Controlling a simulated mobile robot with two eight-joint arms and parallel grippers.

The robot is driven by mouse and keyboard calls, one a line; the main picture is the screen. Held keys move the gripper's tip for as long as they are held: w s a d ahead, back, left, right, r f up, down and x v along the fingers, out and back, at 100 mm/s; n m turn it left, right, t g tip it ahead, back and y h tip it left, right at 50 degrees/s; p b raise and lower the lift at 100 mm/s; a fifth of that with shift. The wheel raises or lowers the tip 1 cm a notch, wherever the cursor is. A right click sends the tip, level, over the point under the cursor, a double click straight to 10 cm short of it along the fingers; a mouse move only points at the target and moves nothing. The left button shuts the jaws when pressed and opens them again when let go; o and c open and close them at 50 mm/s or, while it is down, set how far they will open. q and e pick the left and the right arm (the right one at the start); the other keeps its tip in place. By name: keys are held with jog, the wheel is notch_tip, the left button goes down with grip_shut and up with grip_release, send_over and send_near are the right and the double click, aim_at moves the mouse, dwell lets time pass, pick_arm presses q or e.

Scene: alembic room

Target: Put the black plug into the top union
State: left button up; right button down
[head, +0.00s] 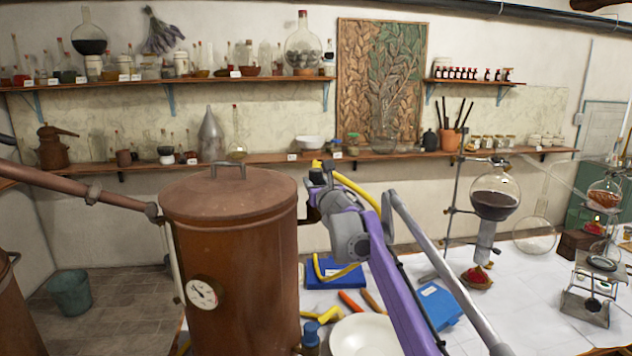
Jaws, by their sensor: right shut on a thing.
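The copper vessel (230,240) with a lid, a handle and a round gauge stands in the middle. My right arm rises from the lower right, and my right gripper (318,188) is beside the vessel's upper right edge. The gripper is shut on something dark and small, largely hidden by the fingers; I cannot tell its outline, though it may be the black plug. A dark fitting (311,214) shows at the vessel's upper right side, just below the gripper; it may be the top union. I cannot tell whether the held thing touches it. My left gripper is out of view.
A white table holds a white bowl (366,336), blue items, a yellow hose (340,272) and a glass flask (495,197) on a stand at the right. Shelves with bottles line the back wall.

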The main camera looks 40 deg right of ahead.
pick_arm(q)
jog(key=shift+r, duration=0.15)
pick_arm(e)
jog(key=shift+f, duration=1.25)
dwell(1.5)
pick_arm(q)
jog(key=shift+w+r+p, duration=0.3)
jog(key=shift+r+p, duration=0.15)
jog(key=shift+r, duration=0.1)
pick_arm(e)
jog(key=shift+f, duration=0.75)
dwell(1.6)
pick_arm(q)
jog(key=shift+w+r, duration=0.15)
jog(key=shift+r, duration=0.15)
pick_arm(e)
jog(key=shift+r, duration=0.1)
dwell(0.6)
jog(key=shift+c, duration=1.6)
grip_release()
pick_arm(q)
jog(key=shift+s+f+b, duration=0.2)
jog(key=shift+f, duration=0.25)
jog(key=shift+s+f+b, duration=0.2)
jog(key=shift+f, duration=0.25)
pick_arm(e)
jog(key=v, duration=1.1)
